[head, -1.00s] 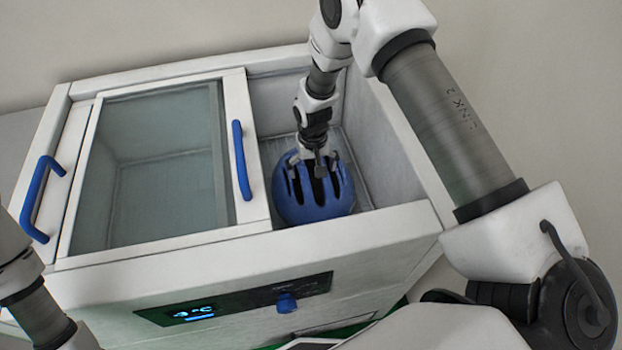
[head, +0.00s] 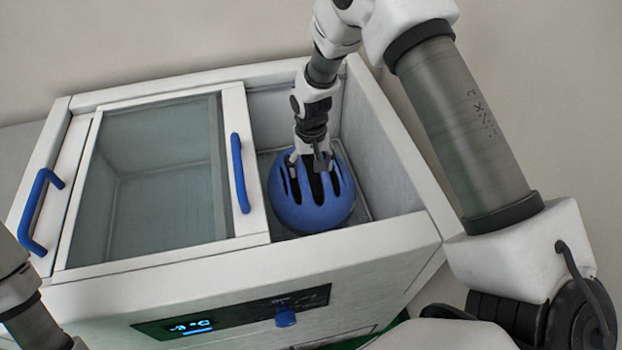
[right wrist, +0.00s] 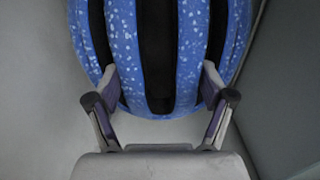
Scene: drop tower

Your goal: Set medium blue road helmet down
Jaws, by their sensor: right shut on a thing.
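The blue road helmet (head: 322,208), with dark vent slots, is inside the open right part of a white chest (head: 340,262). My right gripper (head: 310,168) reaches down from above and is shut on the helmet's top. In the right wrist view, the two fingers (right wrist: 160,100) grip the speckled blue shell (right wrist: 188,50) on both sides of a dark vent. The helmet is upright, close to the chest floor; I cannot tell whether it touches. Only a part of my left arm shows at the left edge of the head view, and its gripper is out of view.
A framed glass lid (head: 155,180) covers the left part of the chest. Blue handles stand at the left (head: 38,212) and beside the opening (head: 240,172). The chest's front has a display (head: 195,326) and a blue knob (head: 286,317). Chest walls closely surround the helmet.

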